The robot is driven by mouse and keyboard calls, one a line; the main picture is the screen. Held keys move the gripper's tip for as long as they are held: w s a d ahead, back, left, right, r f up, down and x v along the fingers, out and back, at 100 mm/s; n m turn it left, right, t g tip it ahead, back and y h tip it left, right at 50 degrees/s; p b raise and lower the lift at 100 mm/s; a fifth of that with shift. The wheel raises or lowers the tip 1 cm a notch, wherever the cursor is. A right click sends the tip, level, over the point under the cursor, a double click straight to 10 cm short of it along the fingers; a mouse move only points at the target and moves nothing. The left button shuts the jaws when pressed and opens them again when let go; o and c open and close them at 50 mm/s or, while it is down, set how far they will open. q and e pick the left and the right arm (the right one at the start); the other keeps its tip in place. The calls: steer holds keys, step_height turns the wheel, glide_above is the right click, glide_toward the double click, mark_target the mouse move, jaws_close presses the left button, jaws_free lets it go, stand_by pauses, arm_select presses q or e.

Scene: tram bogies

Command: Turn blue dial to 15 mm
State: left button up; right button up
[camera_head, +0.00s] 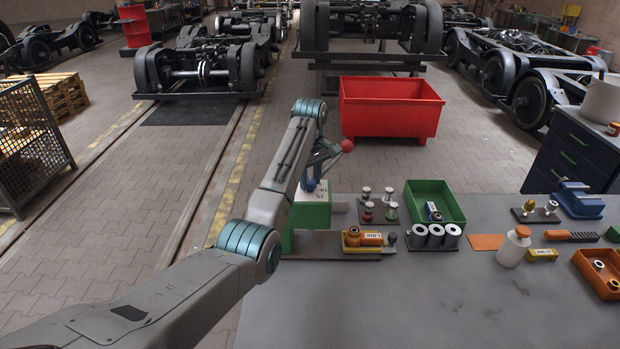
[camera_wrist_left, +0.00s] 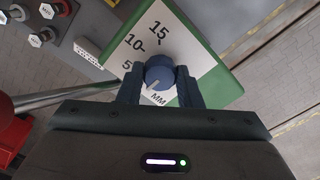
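The blue dial (camera_wrist_left: 159,72) sits on a white scale plate (camera_wrist_left: 187,55) marked 5, 10, 15 and MM, on a green block (camera_head: 312,213). In the left wrist view the dial's white mark points down and left, away from the 15. My left gripper (camera_wrist_left: 160,85) has one finger on each side of the dial, very close to it. I cannot tell whether the fingers touch it. In the head view the dial (camera_head: 310,184) shows small below my left wrist. My right gripper is in neither view.
A lever with a red ball (camera_head: 347,145) stands beside the green block. On the grey table (camera_head: 430,300) are an orange part (camera_head: 371,239), metal rollers (camera_head: 435,236), a green bin (camera_head: 435,200) and a white bottle (camera_head: 513,248). The table's front is clear.

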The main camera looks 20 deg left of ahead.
arm_select(q)
steer(key=shift+c, duration=0.5)
steer(key=shift+m, duration=3.2)
steer(key=m, duration=1)
steer(key=shift+r+m, duration=0.1)
steer(key=shift+m, duration=0.3)
steer(key=m, duration=0.3)
steer(key=shift+m, duration=0.3)
steer(key=m, duration=0.6)
steer(key=o, duration=1)
